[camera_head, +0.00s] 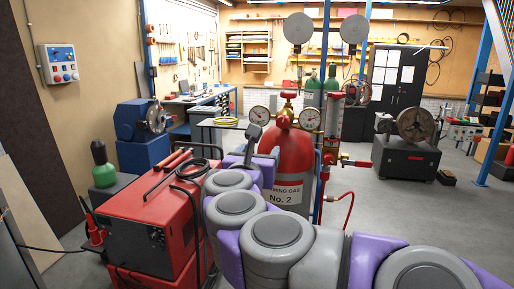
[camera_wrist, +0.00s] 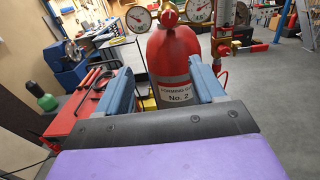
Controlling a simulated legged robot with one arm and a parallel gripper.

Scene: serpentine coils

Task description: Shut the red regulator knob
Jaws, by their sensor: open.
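The red regulator knob (camera_head: 283,122) sits between two round gauges above the red gas cylinder (camera_head: 292,160). In the wrist view the knob (camera_wrist: 170,18) is near the top edge, above the cylinder's shoulder. My gripper (camera_wrist: 160,66) is open, with its two blue fingers apart and the labelled cylinder seen between them. The fingers are below the knob in that view and nothing is held. In the head view my grey and purple arm reaches toward the cylinder and hides its lower part; the fingers are hard to make out there.
The left gauge (camera_head: 259,116) and right gauge (camera_head: 310,118) flank the knob closely. A flowmeter column (camera_head: 333,120) with a red-handled valve stands right of the cylinder. A red welding machine (camera_head: 155,225) with cables is at the left. Open floor lies to the right.

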